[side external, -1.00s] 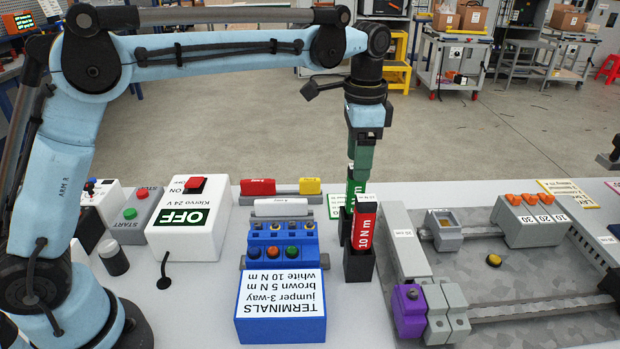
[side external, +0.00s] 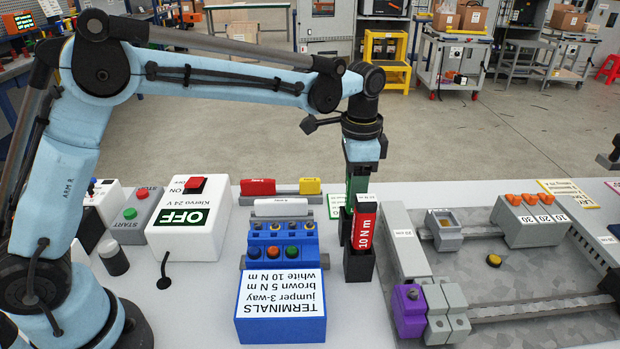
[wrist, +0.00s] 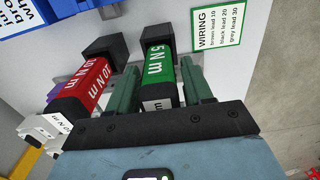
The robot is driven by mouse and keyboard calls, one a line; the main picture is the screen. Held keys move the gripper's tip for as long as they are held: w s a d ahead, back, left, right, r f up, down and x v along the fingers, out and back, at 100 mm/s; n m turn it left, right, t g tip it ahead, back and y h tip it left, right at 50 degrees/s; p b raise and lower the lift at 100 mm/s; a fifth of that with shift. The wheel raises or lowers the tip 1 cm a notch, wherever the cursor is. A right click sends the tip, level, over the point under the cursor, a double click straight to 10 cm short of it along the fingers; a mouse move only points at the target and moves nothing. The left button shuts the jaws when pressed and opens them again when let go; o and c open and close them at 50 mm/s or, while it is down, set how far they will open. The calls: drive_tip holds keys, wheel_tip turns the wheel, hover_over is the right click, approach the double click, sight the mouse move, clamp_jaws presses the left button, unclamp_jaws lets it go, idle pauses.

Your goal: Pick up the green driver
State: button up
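The green driver (wrist: 160,72), marked 5 N m, stands upright in a dark holder (wrist: 149,42) in the wrist view. My gripper (wrist: 160,68) is open, with one green finger on each side of the driver's handle. A gap shows between the left finger and the handle; contact on the right side is hard to tell. In the side view my gripper (side external: 356,194) points down behind the red driver (side external: 364,224), marked 10 N m, and the green driver is mostly hidden there.
The red driver stands in its own dark holder (side external: 358,266) close beside the green one. A blue terminals box (side external: 280,308) and a white OFF box (side external: 188,235) are to the left. A grey tray (side external: 405,245) with a rail lies to the right.

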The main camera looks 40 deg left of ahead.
clamp_jaws()
drive_tip(key=shift+r, duration=0.1)
wheel_tip(320, 180, up, 10)
drive_tip(key=shift+f, duration=0.15)
drive_tip(key=s+a+r, duration=0.3)
drive_tip(key=s+r, duration=0.2)
drive_tip(key=s, duration=0.3)
drive_tip(key=shift+s+a+r, duration=0.15)
drive_tip(key=shift+s+a, duration=0.1)
drive_tip(key=shift+s, duration=0.15)
idle(0.5)
